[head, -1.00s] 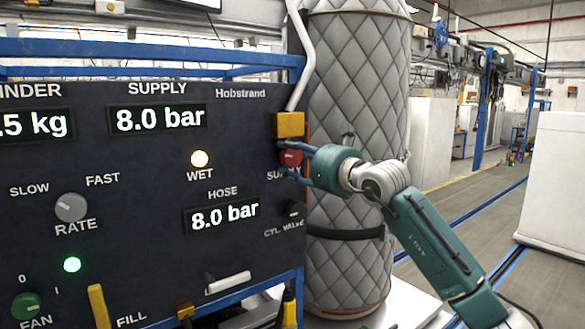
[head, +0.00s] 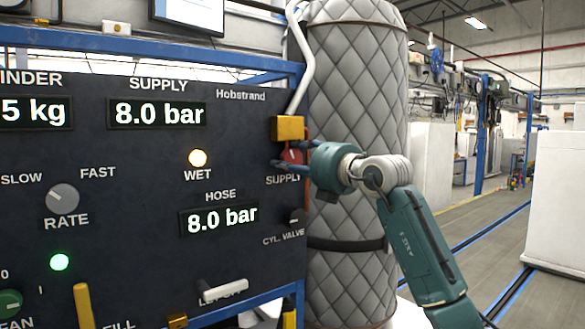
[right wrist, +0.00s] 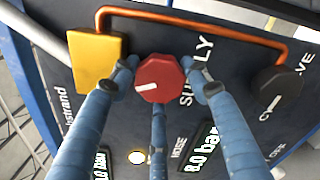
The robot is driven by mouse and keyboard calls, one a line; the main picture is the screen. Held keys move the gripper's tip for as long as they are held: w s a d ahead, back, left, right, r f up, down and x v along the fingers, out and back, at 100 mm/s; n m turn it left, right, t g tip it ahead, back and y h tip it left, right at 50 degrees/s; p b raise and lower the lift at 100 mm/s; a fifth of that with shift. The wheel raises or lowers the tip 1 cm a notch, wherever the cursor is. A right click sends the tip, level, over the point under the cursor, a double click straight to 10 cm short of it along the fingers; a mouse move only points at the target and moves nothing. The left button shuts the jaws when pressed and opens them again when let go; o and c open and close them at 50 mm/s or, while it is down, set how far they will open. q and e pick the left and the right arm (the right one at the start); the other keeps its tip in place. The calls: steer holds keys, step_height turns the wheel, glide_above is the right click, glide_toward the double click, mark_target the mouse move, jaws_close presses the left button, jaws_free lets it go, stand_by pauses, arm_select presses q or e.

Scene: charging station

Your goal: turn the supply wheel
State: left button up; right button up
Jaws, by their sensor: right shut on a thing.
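The supply wheel is a red faceted knob with a white mark. In the right wrist view the supply wheel (right wrist: 160,79) sits between the blue fingers of my right gripper (right wrist: 161,84), which are closed around it. In the head view my right gripper (head: 293,157) reaches the panel's right edge from the right and partly covers the wheel (head: 292,155). The supply display (head: 156,114) reads 8.0 bar. My left gripper is not in view.
The dark panel (head: 120,230) carries a rate knob (head: 62,197), a hose display (head: 219,216) reading 8.0 bar and a lit wet lamp (head: 198,157). The cylinder valve knob (right wrist: 277,90) is near the wheel. A quilted grey cylinder (head: 355,90) stands close behind my gripper.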

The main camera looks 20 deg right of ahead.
steer(key=m, duration=0.2)
steer(key=f+m+b, duration=0.1)
steer(key=m, duration=0.1)
steer(key=shift+a+m, duration=0.2)
steer(key=shift+m, duration=0.1)
steer(key=shift+c, duration=0.3)
steer(key=o, duration=1.2)
steer(key=shift+r, duration=0.1)
steer(key=shift+c, duration=0.2)
steer(key=shift+a+r, duration=0.2)
steer(key=shift+d, duration=0.2)
steer(key=shift+s+d+r, duration=0.15)
steer(key=shift+s+d, duration=0.05)
steer(key=shift+s, duration=0.25)
steer(key=v, duration=1.1)
steer(key=shift+a, duration=0.1)
